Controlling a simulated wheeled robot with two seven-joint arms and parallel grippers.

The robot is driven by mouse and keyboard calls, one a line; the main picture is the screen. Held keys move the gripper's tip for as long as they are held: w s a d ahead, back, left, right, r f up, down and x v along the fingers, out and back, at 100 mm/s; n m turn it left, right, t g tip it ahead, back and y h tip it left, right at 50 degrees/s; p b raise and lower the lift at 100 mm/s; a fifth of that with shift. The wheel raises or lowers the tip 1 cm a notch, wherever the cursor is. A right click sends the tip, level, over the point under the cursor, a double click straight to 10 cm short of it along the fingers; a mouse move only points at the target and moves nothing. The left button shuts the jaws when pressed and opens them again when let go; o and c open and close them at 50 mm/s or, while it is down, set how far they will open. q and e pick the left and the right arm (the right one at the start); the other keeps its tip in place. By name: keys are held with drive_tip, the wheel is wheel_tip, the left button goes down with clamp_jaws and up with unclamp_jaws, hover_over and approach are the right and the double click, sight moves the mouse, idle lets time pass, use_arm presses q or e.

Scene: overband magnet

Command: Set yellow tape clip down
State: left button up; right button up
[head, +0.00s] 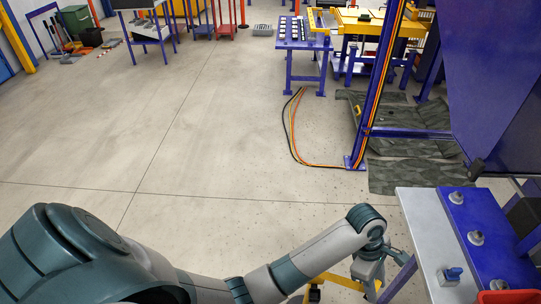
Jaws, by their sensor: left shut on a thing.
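My left arm reaches in from the lower left, and its gripper (371,284) points down beside the grey-topped bench at the lower right. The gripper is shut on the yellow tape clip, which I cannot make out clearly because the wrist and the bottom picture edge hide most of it. Yellow parts show just left of and below the gripper, but I cannot tell whether any of them is the clip. My right gripper is not in view.
A red thing (508,297) is at the bottom right corner. A purple post (372,100) and cables (293,125) stand beyond.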

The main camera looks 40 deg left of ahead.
use_arm(q)
wheel_tip(320, 180, up, 10)
drive_tip(key=a+m+g+y, duration=0.1)
drive_tip(key=m+g+y, duration=0.15)
drive_tip(key=m, duration=0.75)
drive_tip(key=s+a+r+m+g+y+b, duration=0.1)
drive_tip(key=s+a+r+m, duration=0.1)
drive_tip(key=a+r, duration=0.3)
drive_tip(key=s+a+r+m+g+y+b, duration=0.1)
drive_tip(key=s+a+r+m, duration=0.2)
drive_tip(key=a, duration=1.1)
wheel_tip(320, 180, up, 3)
drive_tip(key=m, duration=0.2)
drive_tip(key=shift+a+m, duration=0.25)
drive_tip(key=shift+m, duration=0.05)
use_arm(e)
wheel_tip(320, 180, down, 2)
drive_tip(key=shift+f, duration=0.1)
use_arm(q)
drive_tip(key=shift+r, duration=0.1)
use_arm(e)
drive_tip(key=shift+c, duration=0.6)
